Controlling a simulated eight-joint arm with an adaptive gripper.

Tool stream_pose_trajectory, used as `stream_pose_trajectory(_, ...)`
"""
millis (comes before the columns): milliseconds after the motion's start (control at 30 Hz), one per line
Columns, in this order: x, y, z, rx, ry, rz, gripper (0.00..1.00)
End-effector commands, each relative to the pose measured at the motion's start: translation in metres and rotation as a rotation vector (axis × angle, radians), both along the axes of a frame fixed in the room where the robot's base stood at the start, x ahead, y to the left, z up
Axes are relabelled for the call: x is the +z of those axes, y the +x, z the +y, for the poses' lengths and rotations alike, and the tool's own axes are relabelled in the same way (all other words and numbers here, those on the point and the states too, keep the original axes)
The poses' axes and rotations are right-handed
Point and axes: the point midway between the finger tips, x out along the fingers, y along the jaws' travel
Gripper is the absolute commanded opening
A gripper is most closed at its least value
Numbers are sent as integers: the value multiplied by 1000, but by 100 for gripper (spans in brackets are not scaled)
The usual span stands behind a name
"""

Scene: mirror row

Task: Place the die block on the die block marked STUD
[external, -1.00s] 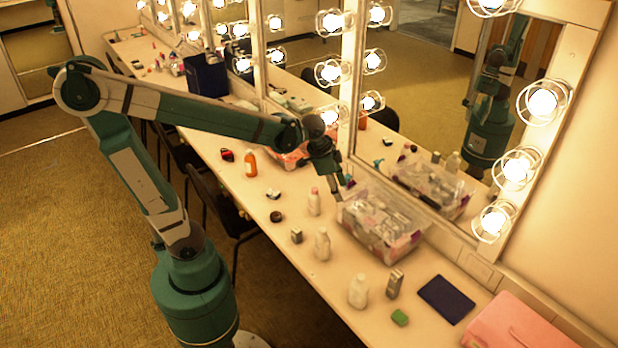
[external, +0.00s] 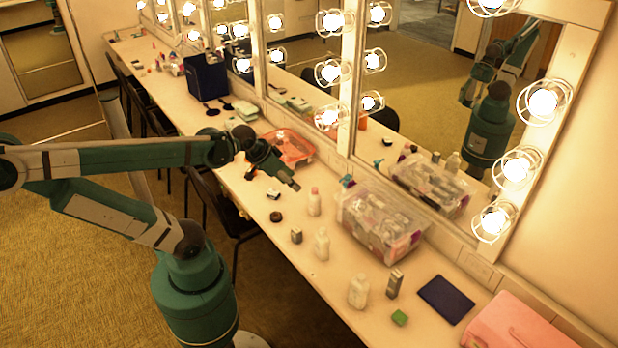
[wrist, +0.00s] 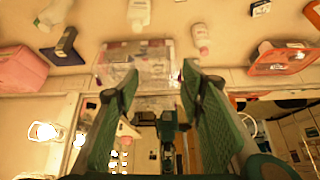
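Two upright grey blocks that look like die blocks stand on the counter in the external view. The smaller one (external: 296,236) is near the front edge; the taller one (external: 395,283) is farther right, beside a white bottle. I cannot read STUD on either. The taller block also seems to show at the left of the wrist view (wrist: 67,42). My gripper (external: 292,184) is above the counter, left of both blocks and apart from them. In the wrist view its green fingers (wrist: 160,78) are spread with nothing between them.
A clear bin (external: 382,225) stands by the mirror. White bottles (external: 358,291), a pink-capped bottle (external: 314,202), a black disc (external: 276,216) and a green block (external: 400,317) are around the blocks. A red tray (external: 290,147) lies behind my gripper; a navy pad (external: 446,299) is at right.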

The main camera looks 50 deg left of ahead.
Motion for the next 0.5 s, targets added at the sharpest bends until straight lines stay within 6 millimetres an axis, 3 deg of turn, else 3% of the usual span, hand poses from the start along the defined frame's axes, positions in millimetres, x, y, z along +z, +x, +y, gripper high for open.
stream_pose_trajectory(200, -4, -14, 12, 62, -25, -27, 39)
stream_pose_trajectory(500, -4, -16, 14, 74, -30, -33, 39)
